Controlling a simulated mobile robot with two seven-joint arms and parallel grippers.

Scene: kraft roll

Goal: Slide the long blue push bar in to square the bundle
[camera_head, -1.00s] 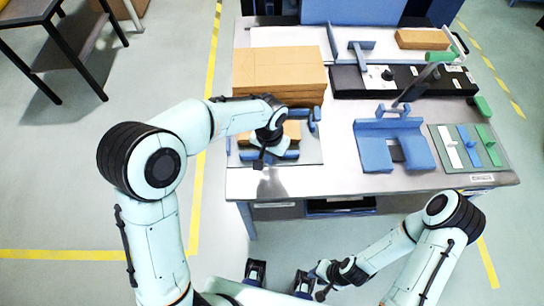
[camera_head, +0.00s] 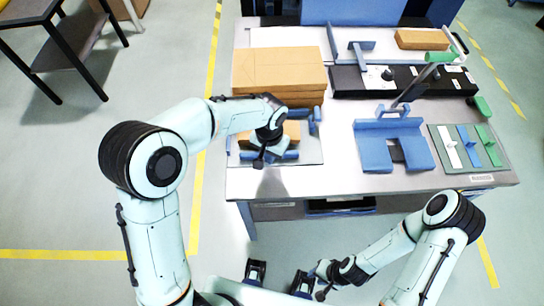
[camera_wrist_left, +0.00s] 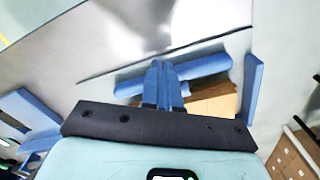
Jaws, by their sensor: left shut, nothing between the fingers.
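The long blue push bar (camera_head: 290,155) lies along the front of a pale plate (camera_head: 312,148) at the table's left front. In the left wrist view the bar (camera_wrist_left: 207,67) crosses just past my fingertips. The brown kraft bundle (camera_head: 292,130) sits behind the bar, partly hidden by my left arm; part of it (camera_wrist_left: 215,104) shows in the wrist view. My left gripper (camera_head: 259,161) points down at the bar. Its blue fingers (camera_wrist_left: 160,72) are shut together, empty, and overlap the bar's middle; contact is unclear. My right gripper (camera_head: 321,294) hangs low before the table, its jaws unclear.
A short blue block (camera_head: 314,116) stands right of the bundle. A tall brown stack (camera_head: 278,72) stands behind it. A blue fixture (camera_head: 374,153) and a grey-green board (camera_head: 490,160) with coloured pieces are to the right. The table's front strip is clear.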

